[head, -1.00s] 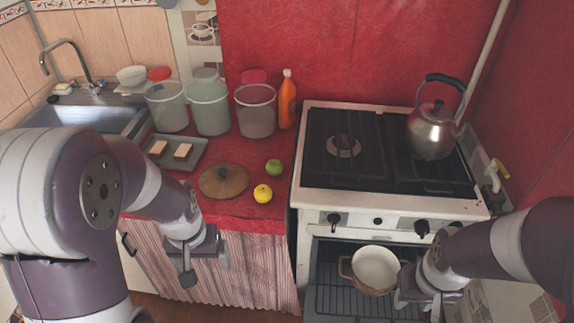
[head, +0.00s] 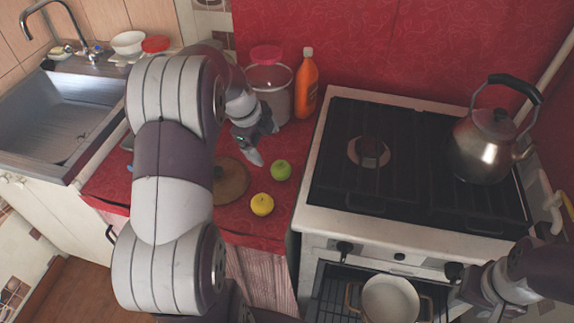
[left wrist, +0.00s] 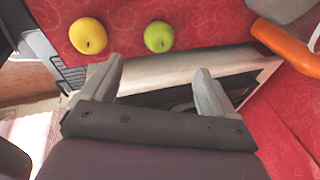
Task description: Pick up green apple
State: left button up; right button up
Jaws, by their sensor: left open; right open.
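The green apple (head: 281,170) lies on the red oilcloth counter near its right edge, close to the stove. It also shows in the left wrist view (left wrist: 159,37), above the fingertips and between their directions. My left gripper (head: 256,150) is open and empty, up and to the left of the apple in the head view, apart from it. Its two fingers show in the left wrist view (left wrist: 160,78). My right gripper (head: 462,300) is at the lower right by the oven front; its fingers are mostly hidden.
A yellow fruit (head: 262,204) lies just in front of the apple, beside a round wooden lid (head: 230,182). A clear container (head: 272,92) and an orange bottle (head: 305,85) stand behind. The stove (head: 318,215) borders the counter; a pot (head: 390,300) sits in the open oven.

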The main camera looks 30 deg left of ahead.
aim_at(279, 166)
pick_arm(q)
jog(key=p+x, duration=0.1)
jog(key=x, duration=1.1)
jog(key=shift+w+d+f, duration=0.15)
jog(key=shift+d+f, duration=0.05)
jog(key=shift+f, duration=0.1)
jog(key=shift+r, duration=0.1)
jog(key=shift+c, duration=0.4)
jog(key=c, duration=1.1)
